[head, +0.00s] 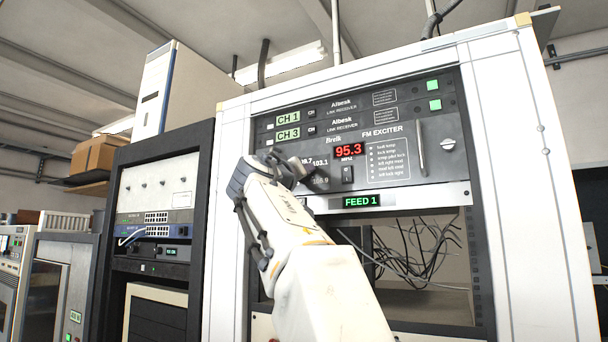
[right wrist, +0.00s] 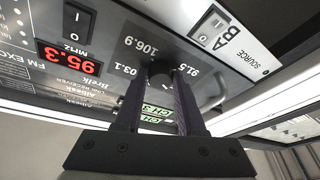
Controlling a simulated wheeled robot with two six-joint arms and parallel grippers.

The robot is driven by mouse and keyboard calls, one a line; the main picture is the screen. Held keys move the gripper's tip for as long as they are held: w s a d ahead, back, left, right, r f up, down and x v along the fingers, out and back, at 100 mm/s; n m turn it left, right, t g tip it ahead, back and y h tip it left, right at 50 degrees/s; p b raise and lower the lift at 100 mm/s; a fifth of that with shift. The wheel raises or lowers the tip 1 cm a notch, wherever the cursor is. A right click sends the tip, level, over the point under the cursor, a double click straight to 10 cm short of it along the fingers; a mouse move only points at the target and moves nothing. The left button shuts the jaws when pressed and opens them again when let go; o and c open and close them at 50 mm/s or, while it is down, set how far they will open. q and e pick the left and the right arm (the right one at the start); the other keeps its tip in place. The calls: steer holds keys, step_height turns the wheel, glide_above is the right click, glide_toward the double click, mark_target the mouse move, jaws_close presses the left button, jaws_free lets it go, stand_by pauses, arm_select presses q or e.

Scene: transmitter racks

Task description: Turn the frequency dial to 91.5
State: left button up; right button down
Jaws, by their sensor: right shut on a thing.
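The FM exciter panel (head: 400,150) is in the white rack, and its red display (head: 349,150) reads 95.3. The display also shows upside down in the right wrist view (right wrist: 68,59). My right gripper (head: 298,168) reaches up to the panel left of the display and covers most of the dial there. In the right wrist view, the dark frequency dial (right wrist: 160,72) sits between the fingertips of my right gripper (right wrist: 164,78), which is shut on it. Printed labels 106.9, 103.1 and 91.5 stand around the dial. The dial's pointer cannot be made out. My left gripper is not in view.
A rocker switch (head: 347,174) is just right of the dial, and a handle (head: 420,148) is further right. An A/B source switch (right wrist: 212,25) shows near the dial. Loose cables (head: 420,250) hang in the open bay.

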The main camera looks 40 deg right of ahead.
steer(key=shift+a+r+n+y+p, duration=0.1)
steer(key=shift+n+y+p, duration=0.65)
steer(key=shift+n+p, duration=1.1)
steer(key=shift+d+r+n+y+p, duration=0.15)
steer(key=shift+n+y+p, duration=0.65)
steer(key=shift+n+p, duration=1.1)
steer(key=shift+a+r+n+y+p, duration=0.15)
steer(key=shift+n+y+p, duration=0.8)
steer(key=shift+n, duration=1.6)
steer(key=shift+f, duration=0.1)
steer(key=c, duration=0.9)
jaws_free()
steer(key=o, duration=0.4)
steer(key=shift+w+a, duration=0.1)
steer(key=shift+w, duration=0.1)
steer(key=b+v, duration=0.2)
steer(key=v, duration=0.3)
steer(key=b+v, duration=0.3)
steer(key=v, duration=0.2)
steer(key=shift+s+f, duration=0.2)
steer(key=shift+s, duration=0.15)
